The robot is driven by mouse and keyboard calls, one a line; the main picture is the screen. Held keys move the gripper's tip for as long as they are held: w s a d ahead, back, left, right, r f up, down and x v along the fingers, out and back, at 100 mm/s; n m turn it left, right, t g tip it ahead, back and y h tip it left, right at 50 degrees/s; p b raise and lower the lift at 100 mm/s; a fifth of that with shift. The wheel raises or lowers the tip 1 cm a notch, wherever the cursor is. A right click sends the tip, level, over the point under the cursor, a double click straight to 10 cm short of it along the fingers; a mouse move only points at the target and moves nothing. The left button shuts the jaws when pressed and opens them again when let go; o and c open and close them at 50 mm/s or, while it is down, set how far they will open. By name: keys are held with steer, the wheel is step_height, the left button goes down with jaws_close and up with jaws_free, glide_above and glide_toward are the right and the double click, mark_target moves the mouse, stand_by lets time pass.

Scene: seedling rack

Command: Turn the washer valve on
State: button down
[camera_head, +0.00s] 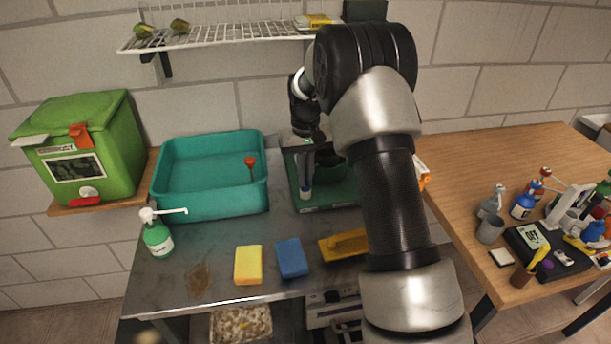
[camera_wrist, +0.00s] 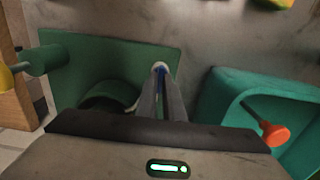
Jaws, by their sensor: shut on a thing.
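A dark green stand (camera_head: 326,207), perhaps the washer, is on the steel table, partly hidden behind my arm. It shows in the wrist view as a green plate (camera_wrist: 125,52) with a green cylinder (camera_wrist: 45,60) at its left. My gripper (camera_head: 306,172) points down over the stand's left side. In the wrist view my gripper (camera_wrist: 161,78) has its fingers close together around a small blue-and-white part (camera_wrist: 160,67), mostly hidden between them. This part (camera_head: 305,192) also shows below the fingers in the head view. I cannot tell whether it is the valve, nor the valve's setting.
A teal basin (camera_head: 210,206) with a red-topped stick (camera_head: 250,161) is left of the stand. A wire shelf (camera_head: 230,33) hangs above.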

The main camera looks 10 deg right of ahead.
mark_target(306, 181)
steer(key=c, duration=1.9)
jaws_free()
steer(key=shift+o, duration=0.2)
step_height(306, 181, up, 18)
steer(key=p, duration=0.1)
steer(key=shift+f, duration=0.25)
